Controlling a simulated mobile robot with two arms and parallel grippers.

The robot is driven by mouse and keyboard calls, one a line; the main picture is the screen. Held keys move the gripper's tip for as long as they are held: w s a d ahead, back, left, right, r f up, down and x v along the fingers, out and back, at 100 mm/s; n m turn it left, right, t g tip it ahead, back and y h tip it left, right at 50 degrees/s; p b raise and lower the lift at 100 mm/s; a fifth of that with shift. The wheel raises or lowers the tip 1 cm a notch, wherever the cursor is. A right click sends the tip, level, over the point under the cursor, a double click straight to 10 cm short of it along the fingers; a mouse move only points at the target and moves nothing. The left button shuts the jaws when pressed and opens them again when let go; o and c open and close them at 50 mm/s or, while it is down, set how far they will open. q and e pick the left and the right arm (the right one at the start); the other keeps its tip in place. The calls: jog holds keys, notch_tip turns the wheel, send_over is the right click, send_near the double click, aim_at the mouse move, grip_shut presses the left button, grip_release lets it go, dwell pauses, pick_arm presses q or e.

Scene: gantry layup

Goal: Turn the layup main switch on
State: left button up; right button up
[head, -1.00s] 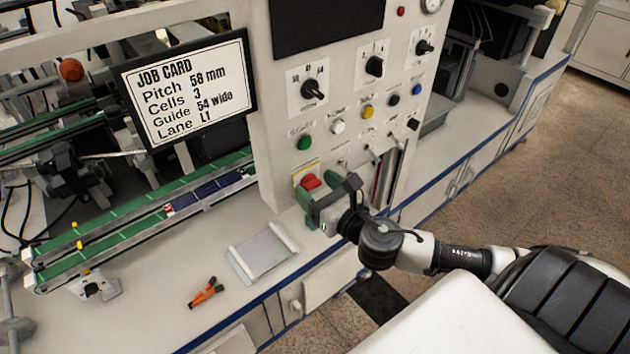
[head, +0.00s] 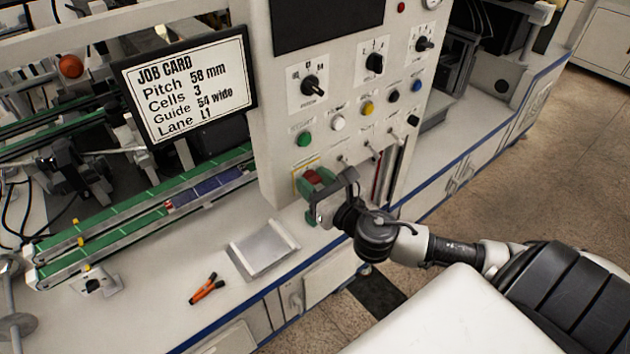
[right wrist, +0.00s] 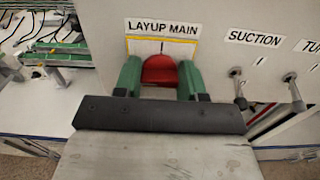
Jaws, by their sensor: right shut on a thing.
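The layup main switch is a red knob (right wrist: 160,70) on a yellow-edged plate under the "LAYUP MAIN" label (right wrist: 162,27) in the right wrist view. In the head view the red knob (head: 318,177) is low on the control panel. My right gripper (right wrist: 160,78) has its green fingers on both sides of the knob, shut on it. The gripper (head: 316,184) partly hides the knob and its plate in the head view. My left gripper is not in view.
Suction toggle (right wrist: 236,72) stands right of the switch. Above it are a green button (head: 304,139) and several dials. A grey tray (head: 262,250) and orange-handled pliers (head: 207,288) lie on the bench. A job card (head: 186,86) stands left of the panel.

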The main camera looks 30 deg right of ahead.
jog(key=m, duration=0.4)
jog(key=shift+m, duration=0.4)
jog(key=m, duration=0.4)
jog(key=shift+d+m+p, duration=0.15)
jog(key=shift+m+p, duration=0.15)
jog(key=m+p, duration=0.1)
jog(key=m, duration=0.3)
jog(key=shift+f, duration=0.1)
jog(key=shift+f+m+p, duration=0.1)
jog(key=shift+m+p, duration=0.4)
jog(key=shift+m, duration=1.7)
jog(key=o, duration=0.9)
jog(key=shift+s, duration=0.1)
